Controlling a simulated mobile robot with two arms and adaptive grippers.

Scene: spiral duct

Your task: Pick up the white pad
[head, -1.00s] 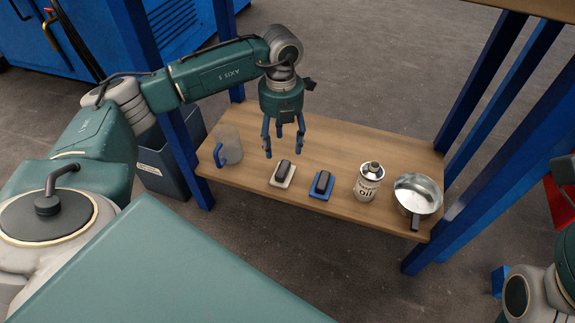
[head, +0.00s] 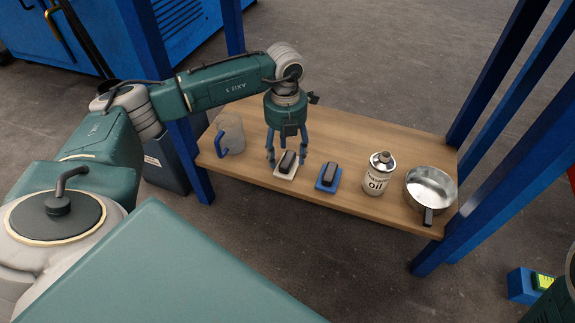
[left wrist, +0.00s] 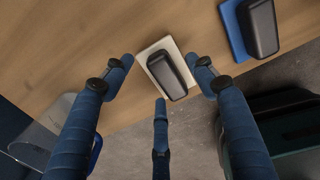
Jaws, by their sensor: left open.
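The white pad (head: 283,172) lies flat on the wooden shelf, with a dark grip block on top. It also shows in the left wrist view (left wrist: 149,53), centred between my fingers. My left gripper (head: 287,160) is open and points down over the pad, its fingers around the dark block. In the wrist view the fingertips (left wrist: 165,75) stand on either side of the pad, with the third finger below it. I cannot tell whether they touch it. My right gripper is not in view.
A blue pad (head: 325,187) with a similar dark block lies just to the right. An oil can (head: 377,178) and a metal pan (head: 430,185) stand farther right. A clear jug with a blue handle (head: 231,133) stands left. Blue shelf posts (head: 190,165) bound the shelf.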

